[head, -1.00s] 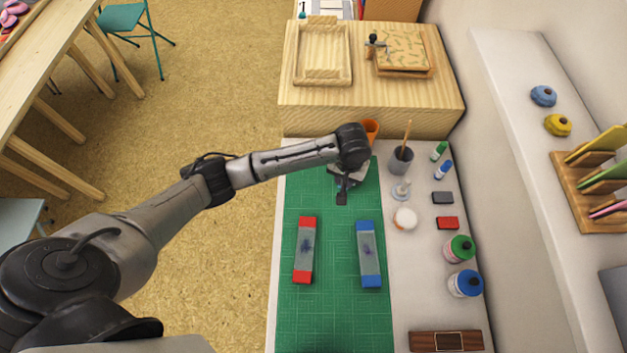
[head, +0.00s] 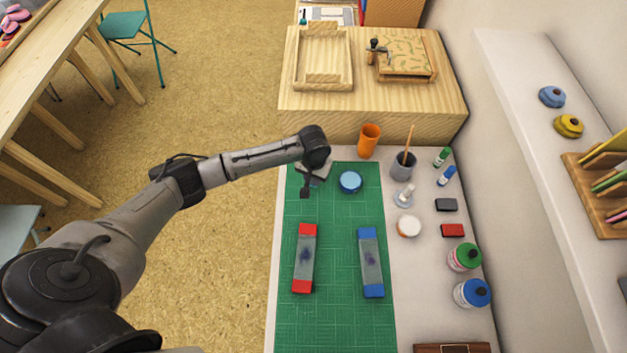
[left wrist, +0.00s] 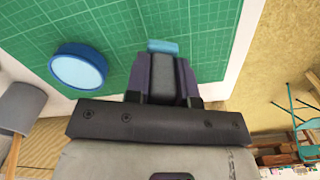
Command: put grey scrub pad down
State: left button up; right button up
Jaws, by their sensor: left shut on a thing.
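My left gripper (head: 305,184) is over the far left corner of the green mat (head: 333,210). It is shut on the grey scrub pad (left wrist: 166,80), which shows as a grey block between the dark fingers in the left wrist view. A light blue strip shows at the fingertips there. In the head view the held pad is small and dark, and I cannot tell whether it touches the mat. My right gripper is not in view.
A round blue dish (head: 350,181) is right of the gripper; an orange cup (head: 369,139) stands behind it. Red-ended (head: 304,258) and blue-ended (head: 371,262) strips lie nearer on the mat. A wooden box (head: 368,105) borders the back. The near mat is clear.

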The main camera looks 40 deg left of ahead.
pick_arm(q)
notch_tip(320, 180, down, 2)
jog(key=shift+f+b, duration=0.25)
jog(key=shift+b, duration=0.05)
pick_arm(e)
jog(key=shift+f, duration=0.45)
pick_arm(q)
jog(key=shift+f, duration=0.15)
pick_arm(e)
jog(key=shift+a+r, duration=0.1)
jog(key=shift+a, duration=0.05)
pick_arm(q)
jog(key=o, duration=0.8)
